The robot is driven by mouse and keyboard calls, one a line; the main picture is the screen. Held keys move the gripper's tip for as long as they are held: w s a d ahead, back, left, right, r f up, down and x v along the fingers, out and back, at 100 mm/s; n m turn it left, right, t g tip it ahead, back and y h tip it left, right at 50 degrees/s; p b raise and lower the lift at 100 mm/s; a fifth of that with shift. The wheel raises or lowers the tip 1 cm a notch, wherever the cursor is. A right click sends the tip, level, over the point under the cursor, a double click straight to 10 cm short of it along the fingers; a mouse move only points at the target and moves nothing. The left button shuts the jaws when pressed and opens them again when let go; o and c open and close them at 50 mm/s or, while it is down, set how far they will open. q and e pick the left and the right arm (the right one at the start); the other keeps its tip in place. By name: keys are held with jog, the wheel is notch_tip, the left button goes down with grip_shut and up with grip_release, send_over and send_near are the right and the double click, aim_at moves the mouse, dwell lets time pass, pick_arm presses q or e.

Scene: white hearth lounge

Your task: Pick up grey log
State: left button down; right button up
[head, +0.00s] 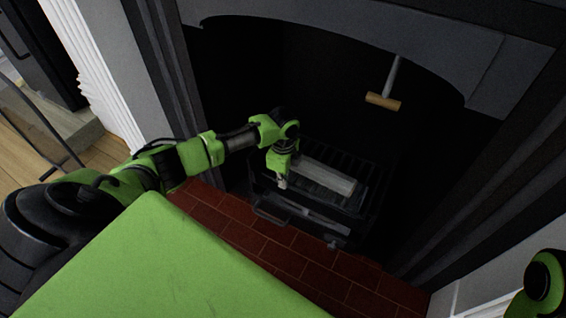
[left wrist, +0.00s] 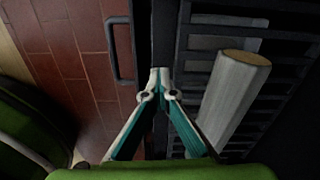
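The grey log (head: 322,177) lies on a dark metal grate (head: 371,172) inside the fireplace. In the left wrist view the log (left wrist: 226,105) is right of the fingers, with its tan cut end facing the top right. My left gripper (head: 282,184) is at the log's left end in the head view, pointing down. In the left wrist view the two fingertips (left wrist: 160,77) meet with nothing seen between them, over the grate's front edge. The gripper is apart from the log in that view. My right gripper is out of view.
A grate handle (left wrist: 118,52) sticks out over the red brick hearth (head: 285,246). A wooden T-handle (head: 383,101) on a grey rod hangs above the log. Dark fireplace walls close in the sides. A second pale piece (left wrist: 208,45) shows beneath the bars.

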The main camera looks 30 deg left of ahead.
pick_arm(q)
jog(key=c, duration=1.2)
grip_release()
jog(key=shift+o, duration=1)
jog(key=shift+a, duration=0.1)
